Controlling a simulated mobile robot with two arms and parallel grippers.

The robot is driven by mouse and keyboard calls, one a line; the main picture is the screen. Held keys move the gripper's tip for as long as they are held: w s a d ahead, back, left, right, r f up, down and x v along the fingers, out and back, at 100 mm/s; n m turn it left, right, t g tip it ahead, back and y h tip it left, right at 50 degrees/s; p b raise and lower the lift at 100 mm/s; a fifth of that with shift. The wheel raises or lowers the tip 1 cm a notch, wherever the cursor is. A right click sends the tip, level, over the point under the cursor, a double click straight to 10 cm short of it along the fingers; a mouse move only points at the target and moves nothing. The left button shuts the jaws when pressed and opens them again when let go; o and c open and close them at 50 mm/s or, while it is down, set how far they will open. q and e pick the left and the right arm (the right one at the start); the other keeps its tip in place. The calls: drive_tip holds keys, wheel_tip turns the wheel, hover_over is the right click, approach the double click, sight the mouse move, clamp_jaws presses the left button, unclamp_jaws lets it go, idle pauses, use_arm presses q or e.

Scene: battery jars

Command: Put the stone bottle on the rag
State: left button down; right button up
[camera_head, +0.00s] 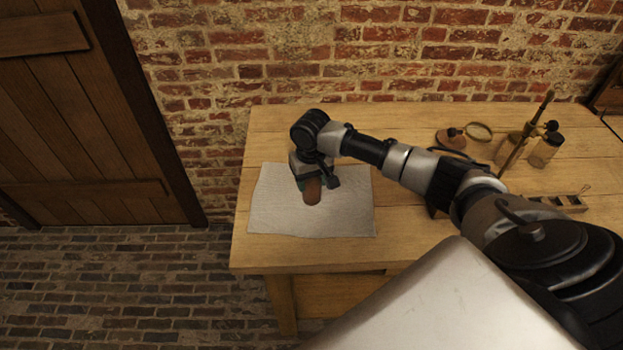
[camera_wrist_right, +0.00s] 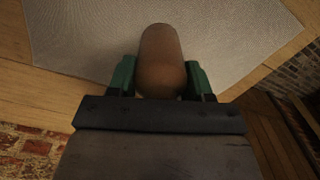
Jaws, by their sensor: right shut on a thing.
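The stone bottle (camera_head: 313,191) is a small brown cylinder at my right gripper (camera_head: 315,180), over the pale grey rag (camera_head: 270,213). In the right wrist view the bottle (camera_wrist_right: 162,60) sits between the green fingertips (camera_wrist_right: 160,80), which are shut on it. The rag (camera_wrist_right: 80,30) spreads behind it there. I cannot tell whether the bottle touches the rag or hangs just above it. The bottle's other end is hidden by the gripper. My left gripper is not in view.
The rag lies flat on the left part of a wooden table (camera_head: 420,225). A magnifier (camera_head: 478,131), a brass stand (camera_head: 527,135), a glass jar (camera_head: 546,150) and a small compartment tray (camera_head: 560,203) stand at the right. A brick wall (camera_head: 330,50) rises behind.

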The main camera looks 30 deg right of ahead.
drive_tip(key=shift+f, duration=0.15)
drive_tip(key=shift+s+f, duration=0.15)
drive_tip(key=shift+f, duration=0.25)
drive_tip(key=shift+c, duration=0.5)
drive_tip(key=shift+f, duration=0.1)
drive_tip(key=shift+c, duration=0.9)
drive_tip(key=o, duration=1.3)
drive_tip(key=shift+s+a+f, duration=0.1)
drive_tip(key=shift+f, duration=0.05)
drive_tip(key=shift+r, duration=0.55)
drive_tip(key=r, duration=1.2)
drive_tip(key=shift+w+r, duration=0.25)
